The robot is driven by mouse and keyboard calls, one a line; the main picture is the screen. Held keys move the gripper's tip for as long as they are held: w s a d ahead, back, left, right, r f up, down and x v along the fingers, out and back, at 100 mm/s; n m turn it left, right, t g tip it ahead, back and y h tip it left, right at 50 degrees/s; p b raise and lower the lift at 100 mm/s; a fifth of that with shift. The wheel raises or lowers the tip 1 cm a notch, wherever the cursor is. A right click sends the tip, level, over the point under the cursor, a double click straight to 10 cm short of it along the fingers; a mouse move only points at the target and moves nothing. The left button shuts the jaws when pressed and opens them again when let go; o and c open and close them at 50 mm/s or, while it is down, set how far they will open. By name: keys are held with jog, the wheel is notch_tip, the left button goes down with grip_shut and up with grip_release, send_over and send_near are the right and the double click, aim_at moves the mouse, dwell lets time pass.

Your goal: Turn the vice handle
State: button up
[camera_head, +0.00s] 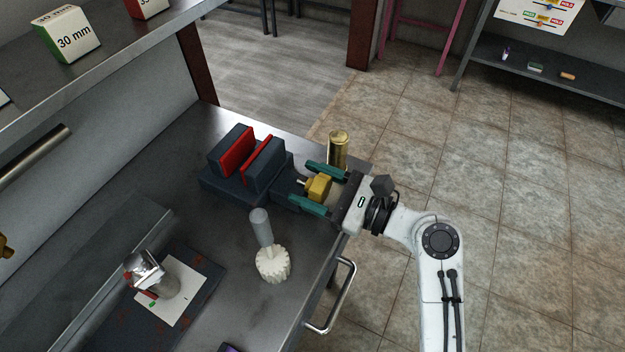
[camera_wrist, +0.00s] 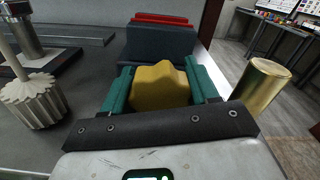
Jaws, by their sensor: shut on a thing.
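The vice (camera_head: 228,178) is dark blue-grey with red jaw faces and stands on the metal bench; the jaws are apart. Its yellow handle (camera_head: 319,187) sticks out at the end towards my arm. My gripper (camera_head: 317,188) has its teal fingers on both sides of the handle and is shut on it. In the wrist view the yellow handle (camera_wrist: 160,88) fills the space between the fingers, and the vice body (camera_wrist: 158,45) shows behind it. The handle's shaft is mostly hidden in the wrist view.
A brass cylinder (camera_head: 338,149) stands close beside my gripper at the bench edge. A white ribbed piece with a grey handle (camera_head: 272,264) stands in front of the vice. A metal object (camera_head: 146,270) is on a dark mat at left. A shelf (camera_head: 110,60) overhangs the back.

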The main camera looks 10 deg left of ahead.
jog(key=shift+r+n, duration=0.15)
jog(key=shift+n, duration=0.45)
jog(key=o, duration=1)
jog(key=shift+s+f, duration=0.15)
jog(key=shift+f, duration=0.15)
